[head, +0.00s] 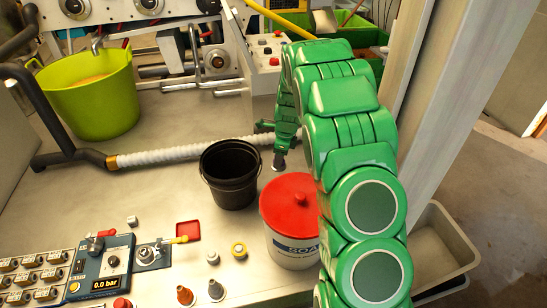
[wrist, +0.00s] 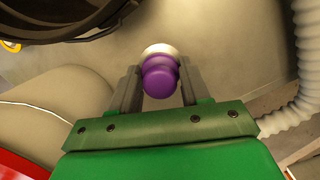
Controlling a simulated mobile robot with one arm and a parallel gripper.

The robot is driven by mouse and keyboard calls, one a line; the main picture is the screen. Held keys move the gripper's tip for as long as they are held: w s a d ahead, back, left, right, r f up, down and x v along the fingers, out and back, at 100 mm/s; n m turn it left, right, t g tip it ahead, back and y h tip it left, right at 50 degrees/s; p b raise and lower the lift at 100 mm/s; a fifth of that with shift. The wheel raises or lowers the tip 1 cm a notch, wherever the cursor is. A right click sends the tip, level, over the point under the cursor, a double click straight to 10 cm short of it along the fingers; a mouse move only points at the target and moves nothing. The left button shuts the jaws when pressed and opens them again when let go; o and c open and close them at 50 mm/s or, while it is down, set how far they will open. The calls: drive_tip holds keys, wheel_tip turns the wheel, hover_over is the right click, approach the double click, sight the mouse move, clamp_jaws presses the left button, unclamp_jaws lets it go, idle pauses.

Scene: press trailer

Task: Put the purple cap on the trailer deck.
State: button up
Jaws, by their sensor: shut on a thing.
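The purple cap (wrist: 160,80) is between the two fingers of my gripper (wrist: 159,72) in the wrist view, and the gripper is shut on it. A pale, cream-coloured round part shows at the cap's far end. In the head view my gripper (head: 280,162) points down beside the black bucket, behind the red-lidded tub; the purple of the cap cannot be made out there. The trailer deck (head: 150,195) is the grey metal surface below, and it also shows in the wrist view (wrist: 235,50). Whether the cap touches the deck cannot be told.
A black bucket (head: 229,190) stands just left of my gripper, and a white tub with a red lid (head: 291,204) is in front. A white ribbed hose (head: 185,153) runs behind the bucket. A green-yellow bucket (head: 93,105) stands back left. The left-middle deck is clear.

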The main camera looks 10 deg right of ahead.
drive_tip(key=w+f, duration=0.2)
drive_tip(key=w, duration=0.1)
drive_tip(key=w+f, duration=0.2)
drive_tip(key=w, duration=0.1)
drive_tip(key=w+f, duration=0.2)
drive_tip(key=w, duration=0.1)
drive_tip(key=shift+d+f, duration=0.35)
drive_tip(key=shift+f, duration=0.05)
drive_tip(key=shift+w+f, duration=0.5)
drive_tip(key=shift+f, duration=0.2)
drive_tip(key=shift+w+f, duration=0.1)
drive_tip(key=shift+f, duration=1.4)
drive_tip(key=shift+f, duration=0.15)
drive_tip(key=o, duration=1.2)
